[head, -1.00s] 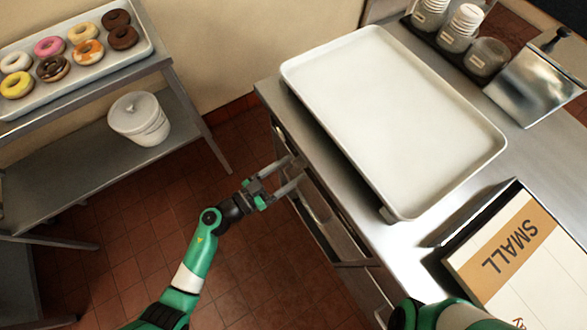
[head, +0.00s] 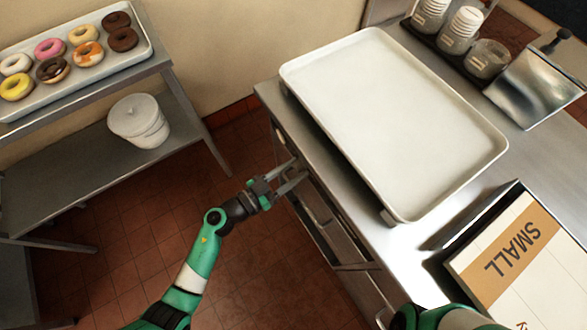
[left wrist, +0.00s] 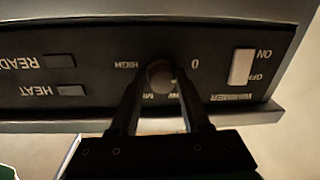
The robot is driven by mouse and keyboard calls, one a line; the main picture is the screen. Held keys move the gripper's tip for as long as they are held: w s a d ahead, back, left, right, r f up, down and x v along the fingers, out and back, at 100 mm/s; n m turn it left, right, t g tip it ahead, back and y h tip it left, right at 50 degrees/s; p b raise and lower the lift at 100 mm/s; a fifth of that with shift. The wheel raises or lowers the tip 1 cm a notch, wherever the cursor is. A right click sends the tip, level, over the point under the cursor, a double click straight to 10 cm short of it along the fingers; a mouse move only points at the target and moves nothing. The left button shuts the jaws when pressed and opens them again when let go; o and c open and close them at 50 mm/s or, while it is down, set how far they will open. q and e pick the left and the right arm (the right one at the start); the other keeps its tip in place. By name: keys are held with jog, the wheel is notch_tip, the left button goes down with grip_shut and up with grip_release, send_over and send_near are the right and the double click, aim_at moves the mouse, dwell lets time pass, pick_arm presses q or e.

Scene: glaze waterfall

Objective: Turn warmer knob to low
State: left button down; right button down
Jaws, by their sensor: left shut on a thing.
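The warmer knob (left wrist: 160,76) is a round dark knob on a black control panel (left wrist: 25,95), seen in the left wrist view. Labels "HIGH" and "0" show on either side of it; the lower labels are partly hidden by my fingers. My left gripper (left wrist: 158,88) is shut on the knob, one finger on each side. In the head view my left gripper (head: 296,172) reaches the front of the steel counter (head: 275,97), and the knob is hidden there. The knob's pointer direction cannot be made out. My right gripper is not in view.
A white ON/OFF switch (left wrist: 241,67) sits beside the knob, with READY and HEAT indicators (left wrist: 70,90) on the other side. A large white tray (head: 400,120) lies on the counter. A "SMALL" box (head: 520,250) is near the front right. Donuts sit on a left shelf.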

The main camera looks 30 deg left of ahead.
pick_arm(q)
jog(key=shift+a+f+m, duration=0.1)
jog(key=shift+m, duration=0.3)
jog(key=shift+m+p, duration=0.45)
jog(key=shift+m, duration=0.55)
jog(key=m, duration=0.3)
jog(key=shift+w+a+m, duration=0.1)
jog(key=shift+m, duration=0.2)
jog(key=m, duration=0.4)
jog(key=shift+m+h, duration=0.3)
jog(key=shift+h, duration=0.1)
jog(key=m, duration=0.2)
jog(key=shift+m, duration=0.6)
jog(key=shift+r, duration=0.25)
jog(key=shift+c, duration=2.2)
grip_release()
jog(key=shift+w+f, duration=0.1)
jog(key=shift+a, duration=0.1)
